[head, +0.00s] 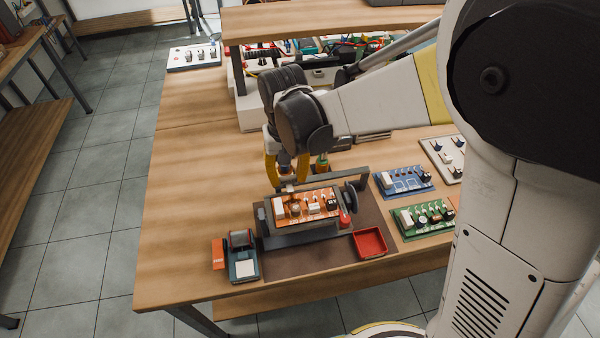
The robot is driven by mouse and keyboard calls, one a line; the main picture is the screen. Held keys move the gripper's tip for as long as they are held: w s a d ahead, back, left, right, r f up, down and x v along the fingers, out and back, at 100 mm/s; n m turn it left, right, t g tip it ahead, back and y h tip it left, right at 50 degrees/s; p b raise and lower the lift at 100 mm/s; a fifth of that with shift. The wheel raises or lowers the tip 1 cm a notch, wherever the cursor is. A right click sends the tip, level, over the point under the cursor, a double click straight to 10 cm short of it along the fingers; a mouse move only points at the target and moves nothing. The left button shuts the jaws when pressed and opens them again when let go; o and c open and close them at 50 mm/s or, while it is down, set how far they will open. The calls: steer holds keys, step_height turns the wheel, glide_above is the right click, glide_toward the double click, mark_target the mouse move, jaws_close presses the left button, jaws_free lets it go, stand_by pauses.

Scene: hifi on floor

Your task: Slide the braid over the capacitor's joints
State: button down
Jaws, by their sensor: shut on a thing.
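An orange circuit board (304,205) with several small parts sits in a grey holder (302,237) on a dark mat. A capacitor cannot be told for sure among the small parts at this size. My gripper (289,184) points down at the board's back left edge, with yellow fingers. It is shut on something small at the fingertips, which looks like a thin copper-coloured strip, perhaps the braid. Whether it touches the board cannot be told.
Blue (403,181) and green (424,216) boards lie at the right. A raised shelf (320,20) with clutter beneath stands behind. Bare wood lies at left.

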mark_target(286, 177)
steer(key=shift+a, duration=0.15)
steer(key=c, duration=0.9)
jaws_free()
steer(key=shift+a, duration=0.15)
steer(key=shift+o, duration=0.2)
step_height(286, 177, up, 12)
steer(key=s+d+m+t, duration=0.1)
steer(key=s+d+t, duration=0.2)
steer(key=s+d, duration=0.3)
steer(key=s+d+t, duration=0.4)
steer(key=s+d, duration=0.1)
steer(key=d, duration=0.8)
steer(key=shift+s+d+r+m, duration=0.25)
steer(key=shift+s+d+m, duration=0.1)
steer(key=shift+m, duration=0.05)
